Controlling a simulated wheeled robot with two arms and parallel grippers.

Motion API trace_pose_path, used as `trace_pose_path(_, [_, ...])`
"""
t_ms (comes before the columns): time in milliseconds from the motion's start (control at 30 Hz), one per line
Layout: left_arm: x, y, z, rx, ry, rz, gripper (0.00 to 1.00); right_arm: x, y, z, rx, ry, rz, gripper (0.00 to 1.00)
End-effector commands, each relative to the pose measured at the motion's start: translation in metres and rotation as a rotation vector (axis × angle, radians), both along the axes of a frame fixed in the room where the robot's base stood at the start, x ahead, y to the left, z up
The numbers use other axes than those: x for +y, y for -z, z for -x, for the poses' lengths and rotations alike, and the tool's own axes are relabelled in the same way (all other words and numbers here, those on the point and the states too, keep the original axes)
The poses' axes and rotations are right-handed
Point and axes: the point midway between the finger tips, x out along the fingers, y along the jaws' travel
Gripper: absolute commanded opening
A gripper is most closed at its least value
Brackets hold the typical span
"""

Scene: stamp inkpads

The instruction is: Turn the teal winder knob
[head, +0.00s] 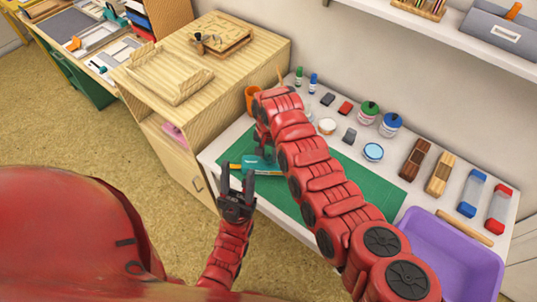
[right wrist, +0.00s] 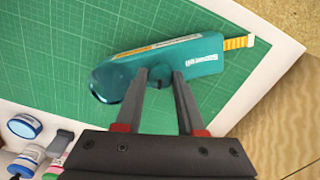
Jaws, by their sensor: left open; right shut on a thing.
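A teal tool (right wrist: 160,66) with white lettering and a yellow strip at one end lies on the green cutting mat; it also shows in the head view (head: 262,163). I cannot make out a separate winder knob on it. My right gripper (right wrist: 160,73) is shut on the middle of the teal tool, one finger on each side. In the head view my right arm hides much of that gripper. My left gripper (head: 238,172) is open, its fingers pointing up the picture, at the tool's left, yellow-strip end. I cannot tell whether it touches the tool.
The green mat (head: 365,184) lies on a white table. Bottles, jars, inkpads and blocks line its back and right, with a purple tray (head: 455,262) at front right. An orange cup (head: 252,98) stands behind the mat. A wooden cabinet (head: 265,55) is at left.

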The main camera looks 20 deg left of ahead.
Motion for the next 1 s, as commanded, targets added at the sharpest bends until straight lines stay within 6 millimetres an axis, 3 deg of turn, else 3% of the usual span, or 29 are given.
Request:
trace_pose_path(367, [0.000, 0.013, 0.000, 0.000, 0.000, 0.000, 0.50, 0.000, 0.002, -0.001, -0.001, -0.186, -0.001, 0.00])
trace_pose_path(1000, [0.000, 0.045, 0.000, 0.000, 0.000, 0.000, 0.50, -0.001, 0.003, 0.000, 0.001, -0.791, 0.002, 0.00])
